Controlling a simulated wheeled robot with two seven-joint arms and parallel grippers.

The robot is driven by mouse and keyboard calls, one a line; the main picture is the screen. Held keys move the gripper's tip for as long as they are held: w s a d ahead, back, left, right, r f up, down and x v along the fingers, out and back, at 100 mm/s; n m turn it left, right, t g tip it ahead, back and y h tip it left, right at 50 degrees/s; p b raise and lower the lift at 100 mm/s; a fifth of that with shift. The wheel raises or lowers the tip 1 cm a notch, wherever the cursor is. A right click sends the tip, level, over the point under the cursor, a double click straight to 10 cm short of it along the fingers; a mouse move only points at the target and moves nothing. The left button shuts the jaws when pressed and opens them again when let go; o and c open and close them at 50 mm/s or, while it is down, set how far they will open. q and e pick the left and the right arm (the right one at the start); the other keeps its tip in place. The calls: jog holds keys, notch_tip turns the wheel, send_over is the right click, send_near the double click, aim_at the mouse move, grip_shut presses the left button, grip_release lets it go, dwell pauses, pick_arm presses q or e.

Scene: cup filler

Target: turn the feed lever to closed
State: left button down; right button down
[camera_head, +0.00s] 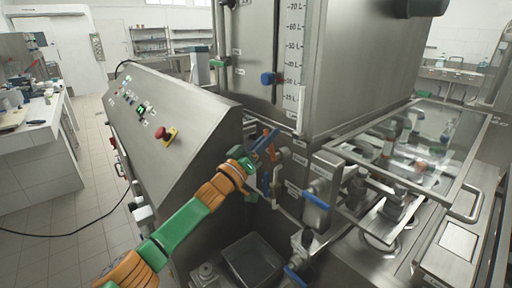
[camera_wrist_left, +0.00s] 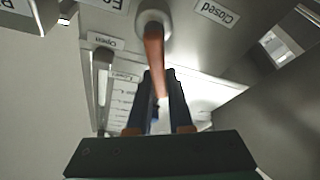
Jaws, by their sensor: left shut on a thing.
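The feed lever (camera_wrist_left: 154,65) is an orange-brown handle on a round hub (camera_wrist_left: 153,22) in the left wrist view. It runs from the hub down between the dark fingers of my left gripper (camera_wrist_left: 163,95), which is shut on it. An "Open" label (camera_wrist_left: 106,41) is left of the lever and a "Closed" label (camera_wrist_left: 217,13) is right of the hub. The lever lies on neither label in this view. In the head view my left gripper (camera_head: 267,144) is at the machine's front, beneath the tank, and mostly hides the lever. My right gripper is not in view.
The sloped control panel (camera_head: 180,110) with a red button (camera_head: 162,133) stands left of my gripper. Blue-handled valves (camera_head: 315,200) are close on the right. A grey bin (camera_head: 252,262) is below. The glass-covered filling section (camera_head: 420,145) is farther right.

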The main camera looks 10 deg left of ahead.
pick_arm(q)
jog(key=n, duration=0.1)
jog(key=y, duration=0.1)
jog(key=n, duration=0.1)
jog(key=shift+w+a+f+n+y, duration=0.15)
jog(key=shift+w+a+n+y, duration=0.1)
jog(key=shift+a+n+y, duration=0.05)
jog(key=shift+w+a+f+n+g+y+p, duration=0.3)
jog(key=shift+f+n+y+p, duration=0.4)
jog(key=shift+n, duration=1.35)
jog(key=shift+w+a+f+n+g+y+p, duration=0.25)
jog(key=shift+f+n+y, duration=0.6)
jog(key=shift+n, duration=1.15)
jog(key=shift+w+a+f+n+g+y+p, duration=0.1)
jog(key=shift+a+f+n+g+y+p, duration=0.55)
jog(key=shift+n, duration=1.4)
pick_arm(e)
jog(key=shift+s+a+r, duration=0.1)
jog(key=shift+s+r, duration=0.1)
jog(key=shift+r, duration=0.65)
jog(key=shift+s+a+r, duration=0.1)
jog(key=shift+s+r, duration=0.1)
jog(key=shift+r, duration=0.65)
pick_arm(q)
jog(key=shift+d+f, duration=0.35)
jog(key=shift+f, duration=0.05)
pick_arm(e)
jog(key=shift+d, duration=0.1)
